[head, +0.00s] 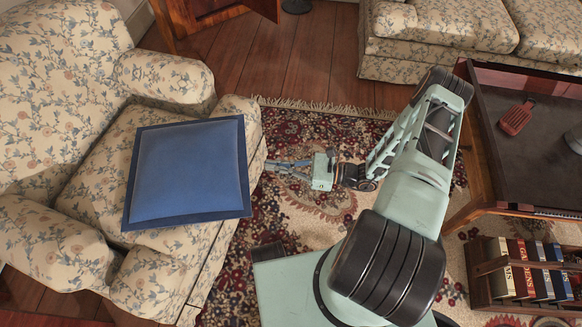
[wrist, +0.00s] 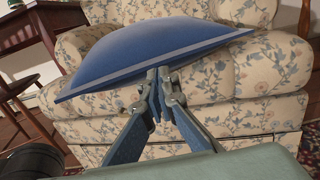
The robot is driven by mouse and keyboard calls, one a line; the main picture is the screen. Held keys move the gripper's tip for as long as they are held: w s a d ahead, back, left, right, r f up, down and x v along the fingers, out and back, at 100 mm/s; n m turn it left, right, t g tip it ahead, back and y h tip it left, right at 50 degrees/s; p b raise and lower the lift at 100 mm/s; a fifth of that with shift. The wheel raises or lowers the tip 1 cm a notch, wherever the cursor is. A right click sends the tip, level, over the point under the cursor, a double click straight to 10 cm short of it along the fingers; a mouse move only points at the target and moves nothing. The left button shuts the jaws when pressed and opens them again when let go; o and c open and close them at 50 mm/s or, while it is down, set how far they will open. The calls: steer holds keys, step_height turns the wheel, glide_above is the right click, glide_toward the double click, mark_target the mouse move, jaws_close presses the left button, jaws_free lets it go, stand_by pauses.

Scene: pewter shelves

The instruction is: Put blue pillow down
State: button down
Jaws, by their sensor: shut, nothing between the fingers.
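The blue pillow (head: 190,172), square with a darker flat border, shows over the seat of the floral armchair (head: 95,160) in the head view. In the wrist view the pillow (wrist: 165,50) is seen edge-on, slightly tilted, in front of the chair's back. I cannot tell whether its whole underside rests on the seat. My gripper (head: 268,165) is to the right of the pillow, at the chair's front edge, with a small gap in the head view. In the wrist view the closed fingertips (wrist: 158,74) overlap the pillow's near edge. The gripper is shut and empty.
A floral sofa (head: 450,35) stands at the back. A dark-topped table (head: 540,125) is on the right, with a red object (head: 516,117) on it and books (head: 525,268) below. A patterned rug (head: 310,130) covers the floor between chair and table.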

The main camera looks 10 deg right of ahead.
glide_toward(233, 161)
steer(key=shift+w+a+f+b, duration=0.2)
steer(key=shift+w+a, duration=0.2)
steer(key=shift+a, duration=0.15)
steer(key=shift+w+a+f+b, duration=0.15)
steer(key=shift+w+a, duration=0.2)
steer(key=shift+a, duration=0.25)
steer(key=x, duration=0.9)
steer(key=shift+a, duration=0.35)
steer(key=shift+d+f, duration=0.1)
steer(key=shift+d, duration=0.1)
steer(key=shift+d, duration=0.25)
steer(key=p+v, duration=0.1)
steer(key=v, duration=1.2)
steer(key=shift+s, duration=0.1)
